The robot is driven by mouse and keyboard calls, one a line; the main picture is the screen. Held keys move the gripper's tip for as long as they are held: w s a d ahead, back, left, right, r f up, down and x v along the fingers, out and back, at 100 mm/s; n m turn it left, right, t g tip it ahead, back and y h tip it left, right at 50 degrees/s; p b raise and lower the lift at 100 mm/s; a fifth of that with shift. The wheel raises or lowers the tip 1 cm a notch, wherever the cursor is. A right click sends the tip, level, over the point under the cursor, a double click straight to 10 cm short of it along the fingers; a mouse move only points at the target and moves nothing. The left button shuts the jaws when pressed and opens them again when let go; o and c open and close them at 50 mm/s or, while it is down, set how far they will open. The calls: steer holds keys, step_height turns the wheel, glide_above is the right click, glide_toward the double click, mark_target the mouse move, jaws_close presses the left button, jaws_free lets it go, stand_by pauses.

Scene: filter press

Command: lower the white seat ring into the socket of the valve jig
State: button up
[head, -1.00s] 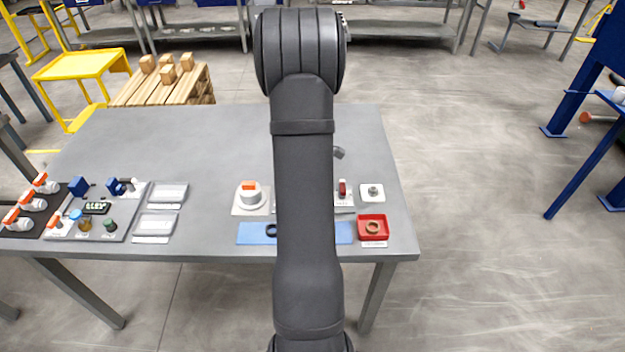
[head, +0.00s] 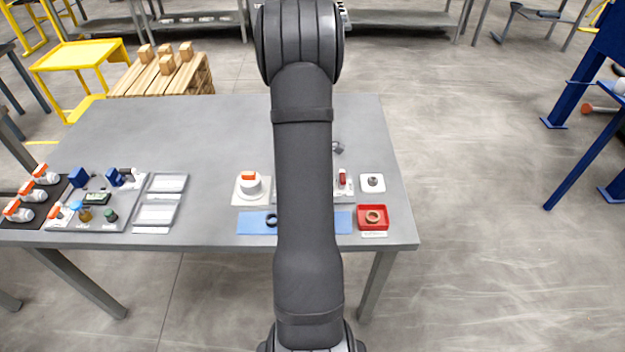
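My gripper is not in view; my arm rises through the middle of the picture and hides part of the table. I cannot make out the white seat ring. A grey fixture (head: 345,194) with a small red part shows partly behind the arm; I cannot tell whether it is the valve jig, and no socket is visible. A white square block (head: 365,190) with a grey centre stands to its right. A white round part (head: 250,190) with an orange top sits on a pale plate left of the arm.
A blue mat (head: 252,223) runs behind the arm, with a black ring (head: 271,220) on it. A red tray (head: 361,225) holds a brown ring (head: 373,217). Grey trays (head: 157,215) and a board of valve parts (head: 125,214) lie left. The table's back (head: 190,125) is clear.

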steer(key=shift+f, duration=0.1)
steer(key=o, duration=1)
steer(key=shift+o, duration=0.2)
step_height(320, 180, up, 7)
steer(key=shift+r, duration=0.2)
stand_by(0.3)
steer(key=shift+f, duration=3.7)
